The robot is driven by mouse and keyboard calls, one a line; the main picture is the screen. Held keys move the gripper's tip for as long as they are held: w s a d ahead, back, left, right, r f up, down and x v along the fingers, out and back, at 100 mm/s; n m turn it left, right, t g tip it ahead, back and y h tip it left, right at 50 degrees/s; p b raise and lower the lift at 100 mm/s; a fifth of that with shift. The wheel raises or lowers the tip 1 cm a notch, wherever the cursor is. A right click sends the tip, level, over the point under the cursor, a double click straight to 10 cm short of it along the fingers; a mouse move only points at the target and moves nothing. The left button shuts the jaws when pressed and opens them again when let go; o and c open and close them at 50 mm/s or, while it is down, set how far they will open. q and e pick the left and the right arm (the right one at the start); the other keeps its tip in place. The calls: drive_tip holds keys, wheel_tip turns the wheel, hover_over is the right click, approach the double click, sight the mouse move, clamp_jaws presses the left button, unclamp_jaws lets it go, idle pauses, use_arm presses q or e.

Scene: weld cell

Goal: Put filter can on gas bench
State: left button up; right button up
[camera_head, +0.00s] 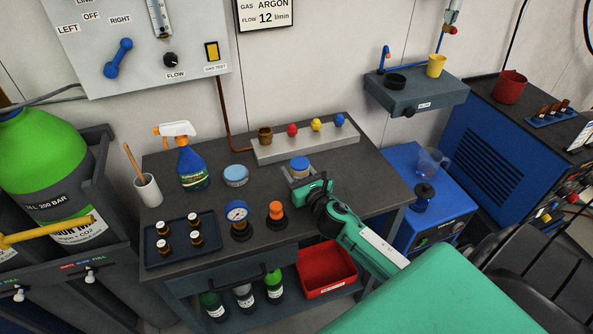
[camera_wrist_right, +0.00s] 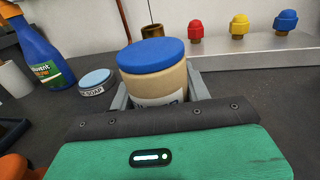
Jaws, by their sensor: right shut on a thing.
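The filter can is a cream jar with a blue lid and a partly hidden white label (camera_wrist_right: 158,75); in the head view its blue top (camera_head: 300,163) shows over the bench. My right gripper (camera_head: 301,178) is shut on the can, one finger on each side of it in the right wrist view. The can is upright over the back middle of the dark gas bench (camera_head: 330,213), in front of the grey rail. Its bottom is hidden, so I cannot tell whether it touches the bench. My left gripper is not in view.
The grey rail (camera_head: 305,146) with several coloured caps stands behind the can. A blue round tin (camera_head: 236,175), a spray bottle (camera_head: 190,160), a gauge (camera_head: 237,215), an orange-topped part (camera_head: 276,212) and a tray of small bottles (camera_head: 180,240) are to its left. The bench's right part is clear.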

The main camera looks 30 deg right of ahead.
drive_tip(key=o, duration=1.1)
drive_tip(key=shift+f, duration=0.1)
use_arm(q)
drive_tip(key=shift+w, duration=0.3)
use_arm(e)
drive_tip(key=shift+r, duration=0.25)
drive_tip(key=shift+s+f, duration=0.15)
drive_tip(key=shift+s, duration=0.15)
drive_tip(key=s, duration=0.3)
drive_tip(key=s+b, duration=0.1)
drive_tip(key=s, duration=0.2)
drive_tip(key=s+a, duration=0.1)
drive_tip(key=s, duration=0.3)
drive_tip(key=shift+s+b, duration=0.1)
drive_tip(key=shift+b, duration=0.25)
drive_tip(key=shift+s, duration=0.6)
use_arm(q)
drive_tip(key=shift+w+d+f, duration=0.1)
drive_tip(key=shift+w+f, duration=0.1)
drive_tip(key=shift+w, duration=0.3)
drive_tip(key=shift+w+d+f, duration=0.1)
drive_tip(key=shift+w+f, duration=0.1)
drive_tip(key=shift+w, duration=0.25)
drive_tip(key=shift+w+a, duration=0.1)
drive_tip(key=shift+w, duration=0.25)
